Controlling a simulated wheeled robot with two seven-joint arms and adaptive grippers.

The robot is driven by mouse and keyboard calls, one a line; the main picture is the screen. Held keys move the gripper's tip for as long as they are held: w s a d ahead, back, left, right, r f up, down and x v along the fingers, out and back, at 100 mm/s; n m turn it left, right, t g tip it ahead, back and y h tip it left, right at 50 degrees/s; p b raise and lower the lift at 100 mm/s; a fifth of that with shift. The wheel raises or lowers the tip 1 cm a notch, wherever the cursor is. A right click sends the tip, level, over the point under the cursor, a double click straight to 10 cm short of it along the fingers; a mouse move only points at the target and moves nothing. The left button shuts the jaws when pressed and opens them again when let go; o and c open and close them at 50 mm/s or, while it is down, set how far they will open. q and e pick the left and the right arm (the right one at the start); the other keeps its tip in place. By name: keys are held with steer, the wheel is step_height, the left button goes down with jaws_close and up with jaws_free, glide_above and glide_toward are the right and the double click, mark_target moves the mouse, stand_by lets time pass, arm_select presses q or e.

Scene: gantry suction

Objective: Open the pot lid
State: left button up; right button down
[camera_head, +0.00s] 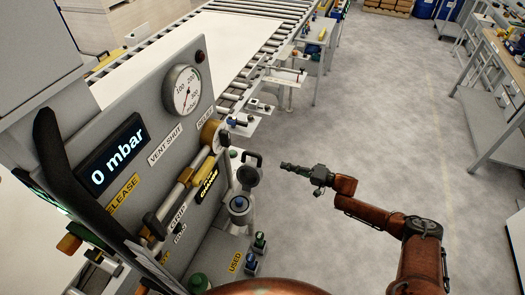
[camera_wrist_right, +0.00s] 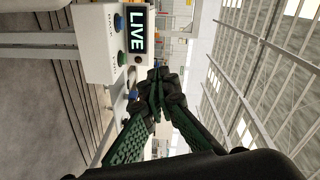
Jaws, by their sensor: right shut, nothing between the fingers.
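A small grey metal pot (camera_head: 241,208) stands beside the gauge panel, with a round top. A grey lid-like part (camera_head: 248,176) with a black looped handle shows just above and behind it. I cannot tell whether this part is raised or resting on the pot. My right gripper (camera_head: 286,166) is shut and empty, to the right of the handle and apart from it. In the right wrist view its dark fingers (camera_wrist_right: 157,80) meet at the tips. My left gripper is not in view.
The panel (camera_head: 150,120) carries a gauge (camera_head: 183,91), a display reading "0 mbar" (camera_head: 112,155) and yellow valve parts. A roller conveyor (camera_head: 235,75) runs behind. A shelved bench (camera_head: 492,90) stands at the right. The floor (camera_head: 390,100) between is clear.

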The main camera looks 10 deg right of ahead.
mark_target(251, 168)
steer(key=s+r+m+g+y, duration=0.1)
steer(key=s+r+g+y, duration=0.1)
steer(key=r, duration=0.6)
steer(key=s+r+m+g+y, duration=0.1)
steer(key=s+r+g+y, duration=0.15)
steer(key=r, duration=0.55)
steer(key=a+r+p, duration=0.1)
steer(key=a+p, duration=0.2)
steer(key=a, duration=0.8)
steer(key=shift+a+r+h+p, duration=0.25)
steer(key=shift+a+h+p, duration=0.1)
steer(key=shift+h, duration=0.1)
steer(key=shift+s, duration=0.15)
